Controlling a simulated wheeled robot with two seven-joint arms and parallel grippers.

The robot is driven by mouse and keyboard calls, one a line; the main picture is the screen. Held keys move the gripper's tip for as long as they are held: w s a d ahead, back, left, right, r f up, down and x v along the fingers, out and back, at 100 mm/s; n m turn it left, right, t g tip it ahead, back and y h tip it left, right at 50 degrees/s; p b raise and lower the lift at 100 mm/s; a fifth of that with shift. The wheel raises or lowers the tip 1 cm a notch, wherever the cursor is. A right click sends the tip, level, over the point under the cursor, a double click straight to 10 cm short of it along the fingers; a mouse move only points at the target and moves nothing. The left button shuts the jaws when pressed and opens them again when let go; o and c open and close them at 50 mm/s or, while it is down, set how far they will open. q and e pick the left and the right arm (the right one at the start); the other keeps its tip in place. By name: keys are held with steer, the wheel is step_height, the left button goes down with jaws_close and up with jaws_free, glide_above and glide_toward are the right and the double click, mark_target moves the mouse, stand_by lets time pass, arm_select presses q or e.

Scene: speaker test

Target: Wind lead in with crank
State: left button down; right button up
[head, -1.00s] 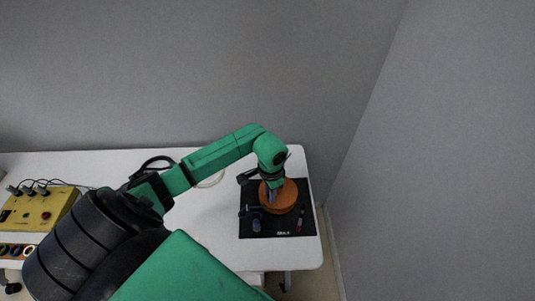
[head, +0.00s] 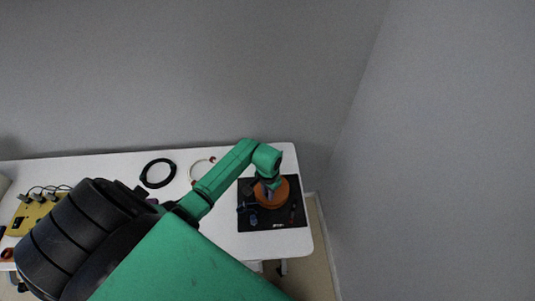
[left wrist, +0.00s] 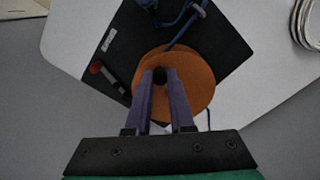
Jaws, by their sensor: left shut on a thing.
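An orange round reel (head: 279,200) lies on a black mat (head: 275,223) near the right end of the table; the reel also shows in the left wrist view (left wrist: 199,78). My left gripper (head: 268,186) is over the reel. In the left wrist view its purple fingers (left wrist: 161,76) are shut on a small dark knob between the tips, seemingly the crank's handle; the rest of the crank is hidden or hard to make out. A blue lead (left wrist: 184,30) runs from the reel's far side to a blue object on the mat. My right gripper is out of view.
A red and black pen-like object (left wrist: 98,70) lies on the mat beside the reel. A black cable ring (head: 158,187) and a pale ring (head: 201,161) lie on the white table (head: 222,226). A yellow box (head: 33,214) with knobs stands at left. A grey wall is behind.

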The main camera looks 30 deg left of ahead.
arm_select(q)
steer(key=c, duration=0.8)
jaws_free()
steer(key=shift+w, duration=0.1)
step_height(320, 180, up, 15)
steer(key=shift+f+b, duration=0.15)
steer(key=shift+b, duration=0.15)
